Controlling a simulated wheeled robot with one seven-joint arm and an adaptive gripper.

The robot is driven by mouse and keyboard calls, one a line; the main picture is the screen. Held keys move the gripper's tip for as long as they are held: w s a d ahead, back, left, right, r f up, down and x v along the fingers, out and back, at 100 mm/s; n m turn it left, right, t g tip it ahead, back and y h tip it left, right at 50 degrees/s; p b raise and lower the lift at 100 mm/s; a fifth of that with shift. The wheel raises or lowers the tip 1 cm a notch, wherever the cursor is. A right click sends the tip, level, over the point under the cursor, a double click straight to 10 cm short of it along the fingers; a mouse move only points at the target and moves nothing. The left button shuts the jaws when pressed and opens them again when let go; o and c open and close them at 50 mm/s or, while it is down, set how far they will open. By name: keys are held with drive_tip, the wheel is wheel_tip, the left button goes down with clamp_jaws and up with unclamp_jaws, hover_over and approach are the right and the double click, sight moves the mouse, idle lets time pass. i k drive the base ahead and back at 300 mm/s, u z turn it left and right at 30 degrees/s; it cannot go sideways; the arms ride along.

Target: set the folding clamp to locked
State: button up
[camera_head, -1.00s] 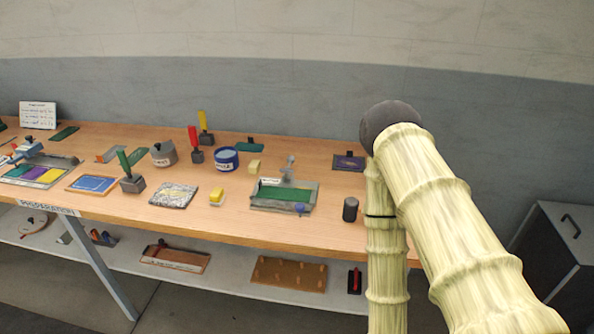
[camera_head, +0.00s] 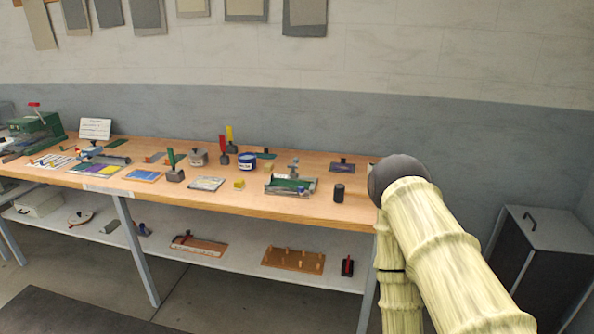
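No part is clearly marked as the folding clamp. A low grey fixture with a green bed (camera_head: 289,185) and an upright grey piece (camera_head: 293,169) at its back stands right of the middle of the workbench (camera_head: 230,204); it may be the clamp, but its setting is too small to read. A green machine with a red-topped part (camera_head: 38,132) stands at the bench's far left, partly cut off by the frame edge. My arm shows at the right, apart from these things, and my gripper is out of view.
A lower shelf (camera_head: 225,253) holds boards. A dark cabinet (camera_head: 531,245) stands at the right. Floor (camera_head: 200,295) shows clear in front, with a dark mat (camera_head: 65,312).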

sight(296, 161)
drive_tip(key=z, duration=0.8)
drive_tip(key=i, duration=0.8)
